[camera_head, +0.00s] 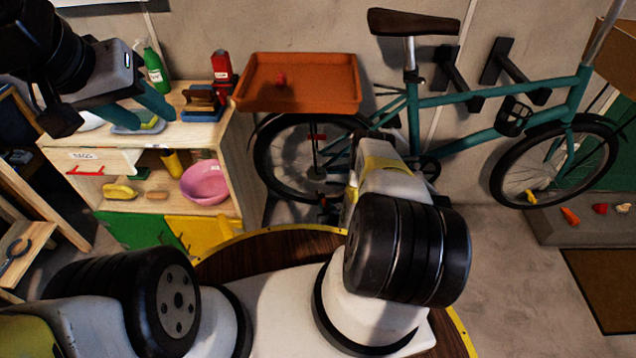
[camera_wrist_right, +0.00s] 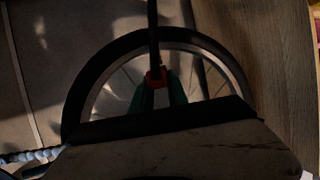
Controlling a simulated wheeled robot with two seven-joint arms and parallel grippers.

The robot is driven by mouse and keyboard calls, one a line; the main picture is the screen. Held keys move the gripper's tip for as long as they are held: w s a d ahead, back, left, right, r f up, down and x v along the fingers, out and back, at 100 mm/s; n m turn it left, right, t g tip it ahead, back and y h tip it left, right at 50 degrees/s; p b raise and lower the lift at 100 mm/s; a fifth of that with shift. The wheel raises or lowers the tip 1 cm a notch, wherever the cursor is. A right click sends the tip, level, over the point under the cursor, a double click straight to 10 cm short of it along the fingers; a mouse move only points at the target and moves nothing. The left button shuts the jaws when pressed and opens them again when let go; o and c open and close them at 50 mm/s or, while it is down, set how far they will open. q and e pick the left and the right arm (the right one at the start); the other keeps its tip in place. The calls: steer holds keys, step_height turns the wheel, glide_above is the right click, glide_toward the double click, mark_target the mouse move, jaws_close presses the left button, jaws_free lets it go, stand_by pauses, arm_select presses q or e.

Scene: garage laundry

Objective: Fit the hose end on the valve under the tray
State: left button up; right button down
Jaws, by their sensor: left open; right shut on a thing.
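The orange-brown tray (camera_head: 256,98) is at the upper middle of the head view, with a small red piece (camera_head: 281,79) on it. The valve under it cannot be made out. In the right wrist view, my right gripper (camera_wrist_right: 158,92) is shut on a red fitting (camera_wrist_right: 156,76), which I take for the hose end. A dark hose or rod (camera_wrist_right: 153,35) runs up from it. In the head view my right arm hides this gripper. My left gripper (camera_head: 146,112) is open and empty, above the wooden cabinet at the upper left.
The cabinet (camera_head: 225,140) bears a green bottle (camera_head: 155,70), a red container (camera_head: 222,66) and brushes; a pink bowl (camera_head: 205,182) is on its shelf. A teal bicycle (camera_head: 455,100) stands by the wall, its wheel close behind my right gripper.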

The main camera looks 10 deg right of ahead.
mark_target(322, 198)
steer(key=shift+w+a, duration=0.15)
steer(key=shift+w, duration=3.2)
steer(key=shift+f, duration=0.45)
steer(key=shift+f, duration=0.9)
steer(key=shift+f, duration=0.4)
steer(key=c, duration=1.2)
jaws_free()
steer(key=shift+s, duration=0.15)
